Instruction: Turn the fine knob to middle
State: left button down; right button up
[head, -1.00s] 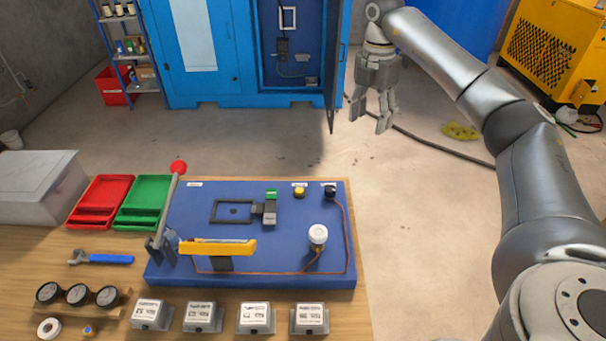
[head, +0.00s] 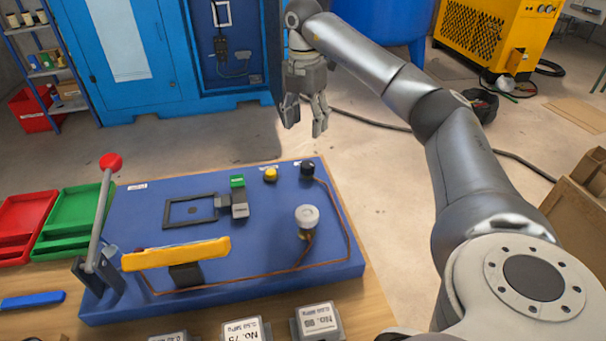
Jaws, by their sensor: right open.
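A blue panel board (head: 240,272) lies on the wooden table. Near its far right corner are a black knob (head: 308,168) and a yellow knob (head: 270,174), each by a small label too small to read. I cannot tell from the labels which is the fine knob. My right gripper (head: 305,130) is open and empty, fingers pointing down, shown just beyond the black knob in the picture and apart from it. My left gripper is not in view.
A red-tipped lever (head: 111,162) stands upright at the board's left, beside a yellow bar (head: 175,254). Green (head: 78,224) and red (head: 22,230) trays lie to the left. Grey labelled blocks (head: 317,321) line the front. Open floor lies beyond the board.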

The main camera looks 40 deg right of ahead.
aim_at(307, 164)
notch_tip(307, 164, down, 3)
jog(key=shift+s+r+b, duration=0.1)
jog(key=shift+b, duration=0.25)
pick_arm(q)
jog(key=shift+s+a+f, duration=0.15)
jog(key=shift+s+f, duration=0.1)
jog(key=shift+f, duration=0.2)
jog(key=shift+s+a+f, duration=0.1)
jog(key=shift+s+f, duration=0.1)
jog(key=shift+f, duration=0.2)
pick_arm(e)
notch_tip(307, 164, down, 10)
jog(key=shift+s+r, duration=0.15)
jog(key=shift+r, duration=0.05)
jog(key=c, duration=1)
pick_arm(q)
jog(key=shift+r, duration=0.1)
pick_arm(e)
jog(key=shift+c, duration=0.2)
